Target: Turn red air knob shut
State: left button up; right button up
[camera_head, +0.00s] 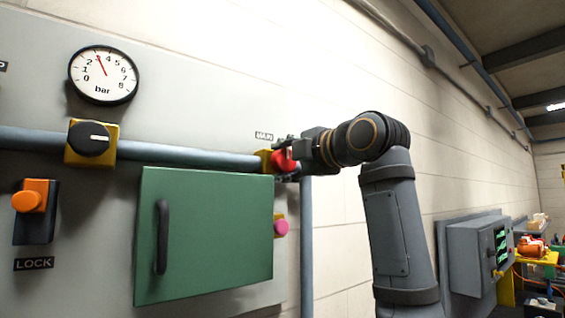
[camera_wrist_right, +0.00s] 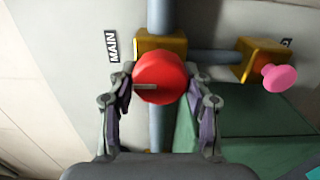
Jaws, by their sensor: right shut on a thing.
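The red air knob (camera_head: 284,161) sits on a yellow block on the grey pipe, at the right end of the wall panel. In the right wrist view the round red knob (camera_wrist_right: 165,72) has a pale pointer line that runs sideways toward the left finger. A tag reading MAIN is beside it. My right gripper (camera_head: 289,160) reaches in from the right and is shut on the knob. In the wrist view its two fingers (camera_wrist_right: 160,84) are on opposite sides of the knob. My left gripper is not in view.
A black knob (camera_head: 89,139), an orange button (camera_head: 27,201) and a closed green door (camera_head: 205,235) are to the left. A pink knob (camera_wrist_right: 279,78) is close beside the red one. A grey box (camera_head: 468,256) is at right.

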jog(key=shift+f, duration=0.1)
jog(key=o, duration=1.1)
jog(key=shift+o, duration=0.2)
jog(key=v, duration=1.2)
